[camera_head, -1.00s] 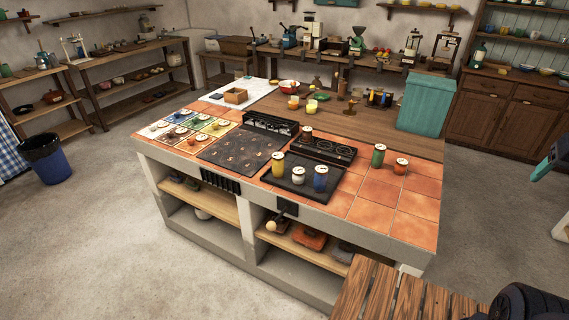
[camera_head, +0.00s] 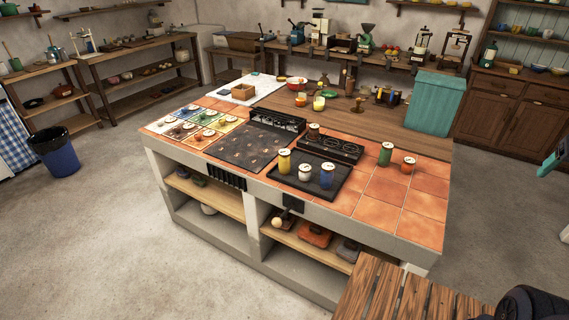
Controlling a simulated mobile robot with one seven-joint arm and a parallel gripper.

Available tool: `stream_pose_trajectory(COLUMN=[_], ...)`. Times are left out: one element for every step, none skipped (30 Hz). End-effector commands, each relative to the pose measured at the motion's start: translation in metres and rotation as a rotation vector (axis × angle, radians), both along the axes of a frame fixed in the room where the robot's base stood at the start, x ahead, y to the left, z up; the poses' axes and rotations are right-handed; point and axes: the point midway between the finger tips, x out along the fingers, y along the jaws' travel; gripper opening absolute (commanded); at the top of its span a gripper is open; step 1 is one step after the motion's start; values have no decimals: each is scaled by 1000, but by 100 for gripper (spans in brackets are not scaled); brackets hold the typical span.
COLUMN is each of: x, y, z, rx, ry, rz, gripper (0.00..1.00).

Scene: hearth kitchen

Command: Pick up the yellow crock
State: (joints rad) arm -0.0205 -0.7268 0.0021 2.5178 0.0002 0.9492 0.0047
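The yellow crock (camera_head: 284,162) is a tall jar with a pale lid. It stands upright at the left end of a black tray (camera_head: 325,197) on the tiled island. A white crock (camera_head: 305,172) and a blue crock (camera_head: 327,176) stand on the same tray to its right. Nothing hides the yellow crock's front. A teal and dark part (camera_head: 556,158) at the right edge appears to be mine, cut off by the frame. My gripper's fingers do not show.
A green crock (camera_head: 386,154) and an orange crock (camera_head: 408,165) stand on the tiles right of the tray. A burner unit (camera_head: 330,148) lies behind it. A teal box (camera_head: 431,103) stands at the island's back right.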

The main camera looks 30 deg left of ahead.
Motion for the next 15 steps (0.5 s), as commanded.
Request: stream_pose_trajectory(x=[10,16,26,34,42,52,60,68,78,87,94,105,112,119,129], y=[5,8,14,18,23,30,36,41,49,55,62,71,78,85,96], z=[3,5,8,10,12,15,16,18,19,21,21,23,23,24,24], rx=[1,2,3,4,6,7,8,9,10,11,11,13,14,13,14], ry=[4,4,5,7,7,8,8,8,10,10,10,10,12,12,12], rz=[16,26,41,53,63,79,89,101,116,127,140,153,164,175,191], gripper=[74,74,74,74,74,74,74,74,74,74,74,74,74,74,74])
